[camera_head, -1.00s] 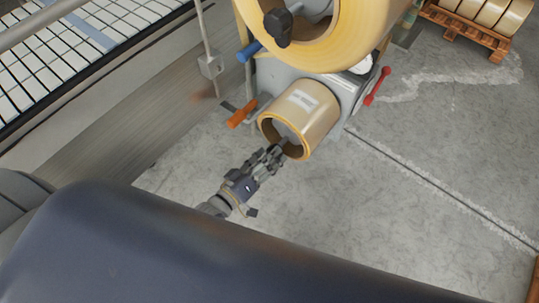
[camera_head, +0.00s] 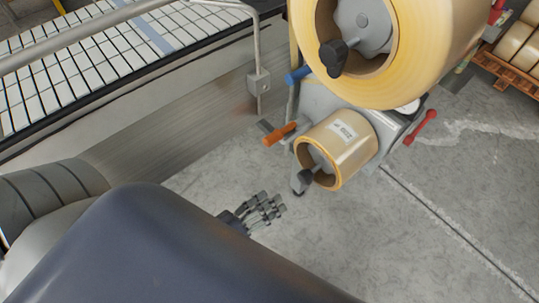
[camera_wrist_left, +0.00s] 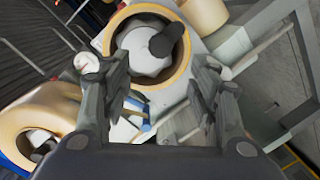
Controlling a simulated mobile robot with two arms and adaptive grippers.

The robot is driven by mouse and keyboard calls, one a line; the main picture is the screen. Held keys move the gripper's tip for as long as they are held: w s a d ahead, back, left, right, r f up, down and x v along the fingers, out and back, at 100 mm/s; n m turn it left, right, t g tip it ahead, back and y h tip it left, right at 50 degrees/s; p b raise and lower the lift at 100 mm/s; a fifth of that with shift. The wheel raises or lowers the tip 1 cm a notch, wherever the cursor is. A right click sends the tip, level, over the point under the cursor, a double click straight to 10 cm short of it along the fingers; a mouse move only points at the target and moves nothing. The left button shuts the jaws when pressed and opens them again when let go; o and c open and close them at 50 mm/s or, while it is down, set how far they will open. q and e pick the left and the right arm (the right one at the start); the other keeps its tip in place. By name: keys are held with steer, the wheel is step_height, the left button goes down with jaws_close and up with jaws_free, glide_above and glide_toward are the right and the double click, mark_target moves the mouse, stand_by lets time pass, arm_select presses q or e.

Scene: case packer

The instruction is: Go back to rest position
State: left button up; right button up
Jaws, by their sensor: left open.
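My left gripper (camera_head: 266,209) is open and empty in the head view, below and to the left of the small tape roll (camera_head: 349,141). There is a gap of bare floor between it and the roll. The small roll sits on a grey machine bracket with a dark knob (camera_head: 301,181) at its front. In the left wrist view the two fingers of my left gripper (camera_wrist_left: 160,85) stand apart. My right gripper is not in view.
A bigger yellow tape roll (camera_head: 407,75) is mounted above the small one. An orange handle (camera_head: 280,133), a blue handle (camera_head: 298,74) and a red lever (camera_head: 420,127) stick out nearby. A conveyor (camera_head: 90,60) runs at the upper left. The floor (camera_head: 400,240) at the lower right is clear.

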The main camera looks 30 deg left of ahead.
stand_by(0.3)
arm_select(q)
steer(key=s+a+f+m+g+y, duration=0.1)
steer(key=s+a+f+g, duration=0.15)
steer(key=f, duration=0.65)
steer(key=s+a+f+m+g+y, duration=0.2)
steer(key=s+f, duration=0.1)
steer(key=f, duration=0.7)
steer(key=s+a+f+m+g+y, duration=0.1)
steer(key=s+a+f+g, duration=0.15)
steer(key=f, duration=0.65)
steer(key=s+f+m+g, duration=0.1)
steer(key=s+f+g, duration=0.2)
steer(key=s+f, duration=0.3)
steer(key=s+d+f+m+g+y, duration=0.1)
steer(key=s+f+g, duration=0.3)
steer(key=s, duration=0.7)
step_height(320, 180, down, 2)
steer(key=shift+s+f+m+g+y, duration=0.2)
steer(key=shift+m+g+y, duration=0.1)
steer(key=shift+m, duration=0.5)
